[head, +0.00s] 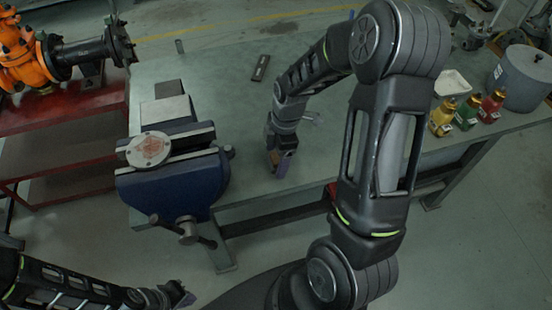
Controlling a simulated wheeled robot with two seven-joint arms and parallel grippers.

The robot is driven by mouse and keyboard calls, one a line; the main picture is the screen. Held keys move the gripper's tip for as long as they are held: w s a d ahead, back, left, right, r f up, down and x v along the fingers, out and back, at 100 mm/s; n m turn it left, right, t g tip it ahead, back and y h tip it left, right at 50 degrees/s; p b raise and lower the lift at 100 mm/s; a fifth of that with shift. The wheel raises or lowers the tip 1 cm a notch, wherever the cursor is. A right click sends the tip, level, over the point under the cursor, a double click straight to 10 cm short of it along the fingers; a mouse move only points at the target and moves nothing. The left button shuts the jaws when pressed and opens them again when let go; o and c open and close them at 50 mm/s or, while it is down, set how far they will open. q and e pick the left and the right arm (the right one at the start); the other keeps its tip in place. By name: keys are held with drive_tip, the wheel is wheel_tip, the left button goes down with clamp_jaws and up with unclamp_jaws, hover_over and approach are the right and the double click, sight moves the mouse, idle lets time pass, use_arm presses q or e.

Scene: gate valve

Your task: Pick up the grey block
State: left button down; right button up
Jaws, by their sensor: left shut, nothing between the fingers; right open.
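A grey block-like piece (168,89) shows at the back of the blue vise (175,185). I cannot tell whether it is loose or part of the vise. My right gripper (279,172) points down over the bench, to the right of the vise and apart from it. It is open, with nothing seen in it, and its fingers are small and partly dark. My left gripper (186,298) is low at the bottom edge, in front of and below the vise. It is shut and empty.
A round disc (149,150) lies on the vise. A dark flat object (260,68) lies on the bench (225,95). Red, green and yellow bottles (467,114), a white tray (452,84) and a grey pot (520,78) stand at right. An orange valve (25,55) is at left.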

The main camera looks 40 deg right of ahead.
sight(276, 157)
drive_tip(key=shift+f, duration=0.2)
drive_tip(key=shift+c, duration=0.2)
drive_tip(key=c, duration=1.5)
drive_tip(key=shift+o, duration=0.2)
drive_tip(key=shift+r, duration=0.1)
wheel_tip(276, 157, up, 10)
drive_tip(key=shift+f+b, duration=0.1)
drive_tip(key=shift+b, duration=0.6)
